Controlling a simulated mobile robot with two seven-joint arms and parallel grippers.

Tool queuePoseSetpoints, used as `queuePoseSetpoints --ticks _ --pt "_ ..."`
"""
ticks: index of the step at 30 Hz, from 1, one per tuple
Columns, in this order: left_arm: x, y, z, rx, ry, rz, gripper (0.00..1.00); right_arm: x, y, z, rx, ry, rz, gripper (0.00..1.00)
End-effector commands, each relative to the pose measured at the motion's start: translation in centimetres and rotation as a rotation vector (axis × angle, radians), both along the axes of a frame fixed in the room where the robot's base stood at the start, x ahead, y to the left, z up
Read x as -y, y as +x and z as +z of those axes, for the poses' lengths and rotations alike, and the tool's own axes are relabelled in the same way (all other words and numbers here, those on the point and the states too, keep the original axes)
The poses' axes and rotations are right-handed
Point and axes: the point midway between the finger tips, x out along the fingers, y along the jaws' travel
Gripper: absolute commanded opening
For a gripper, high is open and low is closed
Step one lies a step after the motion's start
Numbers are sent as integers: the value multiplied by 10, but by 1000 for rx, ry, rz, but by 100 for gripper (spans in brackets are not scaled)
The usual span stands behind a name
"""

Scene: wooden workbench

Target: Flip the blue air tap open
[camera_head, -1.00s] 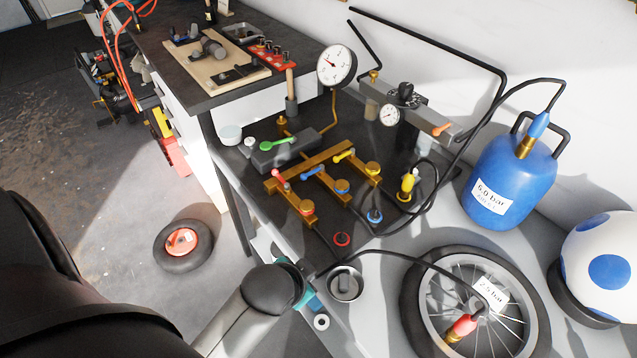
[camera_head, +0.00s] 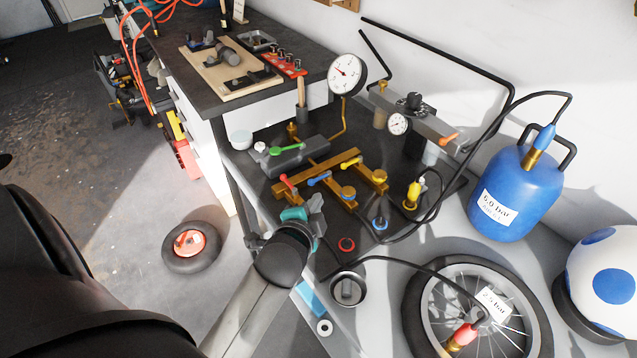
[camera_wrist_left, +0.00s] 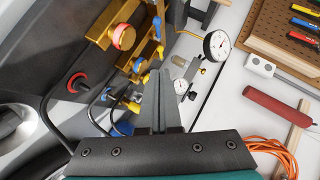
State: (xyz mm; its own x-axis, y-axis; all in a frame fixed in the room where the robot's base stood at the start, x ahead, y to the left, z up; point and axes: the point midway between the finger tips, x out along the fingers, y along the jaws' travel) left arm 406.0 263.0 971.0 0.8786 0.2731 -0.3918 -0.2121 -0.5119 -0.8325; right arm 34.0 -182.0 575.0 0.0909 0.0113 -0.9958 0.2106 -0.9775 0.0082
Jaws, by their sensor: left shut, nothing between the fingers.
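The blue tap lever (camera_head: 319,178) sits on the brass manifold (camera_head: 335,171), between a red lever (camera_head: 287,182) and a yellow lever (camera_head: 351,164). The brass manifold also shows at the upper left of the left wrist view (camera_wrist_left: 104,30). My left gripper (camera_head: 317,204) is shut and empty, just in front of the manifold, below the blue lever in the picture and apart from it. It hides the red branch's outlet. In the left wrist view its fingers (camera_wrist_left: 159,100) lie together. My right gripper is not in view.
A green lever (camera_head: 286,148) and a pressure gauge (camera_head: 346,74) stand behind the manifold. A blue tank (camera_head: 513,193), a spoked wheel (camera_head: 468,310) and black hoses lie to the right. A tool bench (camera_head: 207,99) is at the back left.

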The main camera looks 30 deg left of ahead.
Motion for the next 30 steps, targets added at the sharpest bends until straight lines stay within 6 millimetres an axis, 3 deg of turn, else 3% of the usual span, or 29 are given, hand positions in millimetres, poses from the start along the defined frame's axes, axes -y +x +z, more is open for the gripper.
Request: queuePoseSetpoints --ticks 5,21,30 --pt "-4 12 -6 1 0 0 0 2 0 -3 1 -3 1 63" --pt "-28 89 -41 1 -2 1 0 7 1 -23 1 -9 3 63" --pt "-55 99 -60 -1 0 0 0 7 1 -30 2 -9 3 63"
